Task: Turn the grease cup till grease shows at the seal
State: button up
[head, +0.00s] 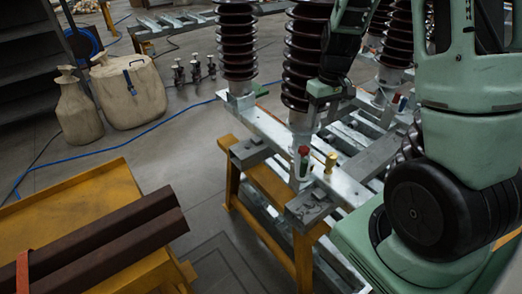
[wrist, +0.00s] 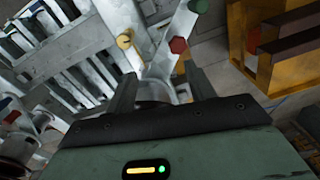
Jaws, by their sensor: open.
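A small brass-yellow cup (head: 331,160), which looks like the grease cup, stands on the grey steel frame (head: 270,128) in the head view. It also shows in the wrist view (wrist: 124,41), beyond the fingertips and left of centre. A red knob (wrist: 178,45) sits right of it in the wrist view, with a green knob (wrist: 198,5) above. My gripper (wrist: 162,82) is open, with a grey round metal part visible between its fingers. In the head view my gripper (head: 322,104) is above the frame, beside the brown insulators. I cannot make out the seal or any grease.
Tall ribbed brown insulators (head: 237,45) rise from the frame close to my arm. A yellow bench (head: 85,205) with dark red beams (head: 110,245) stands at the left front. Beige bags (head: 128,90) and a blue hose (head: 150,130) lie on the floor behind. Floor between bench and frame is mostly clear.

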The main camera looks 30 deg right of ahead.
jog(key=s+a+r+n+b, duration=0.1)
jog(key=s+a+n, duration=0.1)
jog(key=a, duration=0.9)
jog(key=s+a+n+b, duration=0.2)
jog(key=a, duration=0.9)
jog(key=shift+s+a+r+y, duration=0.15)
jog(key=shift+a+r+y, duration=0.2)
jog(key=shift+r+y, duration=0.05)
jog(key=s+a+r+n, duration=0.2)
jog(key=s+a+n, duration=0.2)
jog(key=s+a, duration=0.7)
jog(key=s, duration=0.3)
jog(key=shift+s+r+n+h, duration=0.25)
jog(key=shift+r+n+h, duration=0.15)
